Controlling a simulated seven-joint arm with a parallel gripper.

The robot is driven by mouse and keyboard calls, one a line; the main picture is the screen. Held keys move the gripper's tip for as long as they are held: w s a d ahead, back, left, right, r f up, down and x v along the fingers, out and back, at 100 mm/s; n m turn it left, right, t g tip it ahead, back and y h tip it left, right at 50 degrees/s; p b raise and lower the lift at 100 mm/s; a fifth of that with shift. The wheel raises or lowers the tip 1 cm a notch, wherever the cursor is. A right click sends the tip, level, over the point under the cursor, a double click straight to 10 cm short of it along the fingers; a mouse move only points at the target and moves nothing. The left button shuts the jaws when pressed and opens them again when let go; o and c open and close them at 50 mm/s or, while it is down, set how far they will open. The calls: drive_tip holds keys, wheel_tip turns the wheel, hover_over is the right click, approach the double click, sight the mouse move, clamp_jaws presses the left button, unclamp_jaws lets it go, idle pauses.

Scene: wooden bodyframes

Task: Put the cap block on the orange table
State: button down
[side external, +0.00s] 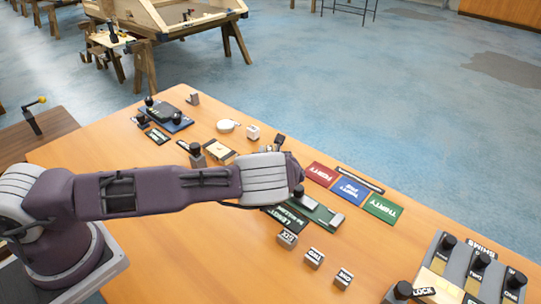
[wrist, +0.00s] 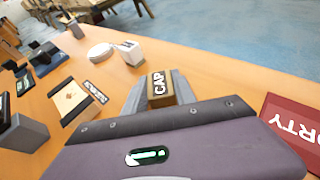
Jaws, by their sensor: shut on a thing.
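The cap block (wrist: 160,89) is a small tan block with a dark face lettered CAP. It sits between the grey fingers of my gripper (wrist: 158,92), which is shut on it, in the wrist view. The orange table (side external: 225,255) is a long wooden top under the arm in the side view; it also shows in the wrist view (wrist: 218,84). In the side view my arm hides most of the gripper and the held block. I cannot tell whether the block touches the table.
A white block (wrist: 130,52) and a white round piece (wrist: 101,51) stand beyond the gripper. A tan tray (wrist: 73,102) lies left. Red (side external: 320,174), blue (side external: 348,191) and green (side external: 383,208) mats lie right. A grey rack (side external: 470,262) stands at the near right.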

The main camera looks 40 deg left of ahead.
drive_tip(key=shift+f, duration=0.1)
drive_tip(key=c, duration=1)
unclamp_jaws()
drive_tip(key=v, duration=1.2)
drive_tip(key=s+a+r+n+g+h, duration=0.2)
drive_tip(key=s+r+n+g, duration=0.1)
drive_tip(key=s+r+n, duration=0.5)
drive_tip(key=s+a+r+n+g+h, duration=0.2)
drive_tip(key=s+a+r+n+g, duration=0.15)
drive_tip(key=s+r+n, duration=0.4)
drive_tip(key=s+d+r+n+t+h, duration=0.1)
drive_tip(key=s+d+r+n, duration=0.1)
drive_tip(key=s, duration=0.4)
drive_tip(key=s+d+r+n+h, duration=0.1)
drive_tip(key=s+r+n+h, duration=0.1)
drive_tip(key=s+r+n, duration=0.3)
drive_tip(key=s+d+r+n+t+h, duration=0.1)
drive_tip(key=s+d+r+n+h, duration=0.1)
drive_tip(key=s+r+n, duration=0.2)
drive_tip(key=shift+s+d+n+t, duration=0.15)
drive_tip(key=shift+s+t, duration=0.05)
drive_tip(key=shift+s, duration=0.5)
drive_tip(key=shift+s+d+n+t, duration=0.1)
drive_tip(key=shift+s+d+t, duration=0.05)
drive_tip(key=shift+s, duration=0.5)
